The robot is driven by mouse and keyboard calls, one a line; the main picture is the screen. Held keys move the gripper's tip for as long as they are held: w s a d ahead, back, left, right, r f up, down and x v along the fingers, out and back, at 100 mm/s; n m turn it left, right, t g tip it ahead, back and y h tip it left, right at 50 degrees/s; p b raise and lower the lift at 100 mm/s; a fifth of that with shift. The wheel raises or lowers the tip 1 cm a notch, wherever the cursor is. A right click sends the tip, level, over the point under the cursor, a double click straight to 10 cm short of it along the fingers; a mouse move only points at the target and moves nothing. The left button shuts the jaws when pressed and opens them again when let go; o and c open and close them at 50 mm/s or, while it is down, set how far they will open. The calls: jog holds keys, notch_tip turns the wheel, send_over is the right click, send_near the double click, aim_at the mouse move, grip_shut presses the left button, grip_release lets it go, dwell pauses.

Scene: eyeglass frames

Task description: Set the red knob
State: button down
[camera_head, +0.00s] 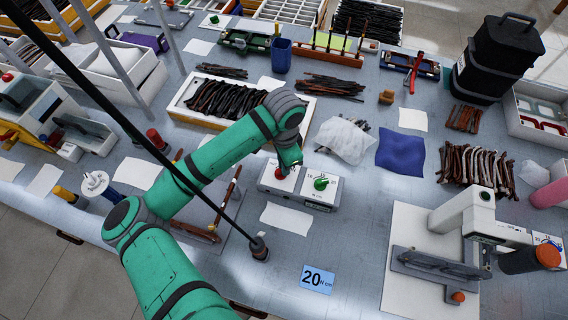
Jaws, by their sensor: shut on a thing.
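The red knob (280,174) sits on the left half of a small white-and-grey control box (309,203) in the middle of the table. A green knob (321,184) with printed numbers around it sits on the right half. My green arm reaches in from the lower left, and my gripper (288,167) is down at the red knob, shut on it. The wrist hides most of the red knob and its scale, so its setting cannot be read. A blue card reading "20 N cm" (317,279) lies on the table in front of the box.
A black cable or pole with a dark foot (259,248) crosses left of the box. A white press-like device (470,215) stands at right. A tray of dark frames (185,103), a white cloth (343,140) and a blue cloth (400,151) lie behind. The table (350,240) just in front is mostly clear.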

dwell(0.5)
jog(key=c, duration=1.8)
grip_release()
notch_tip(320, 180, up, 11)
jog(key=shift+f, duration=0.1)
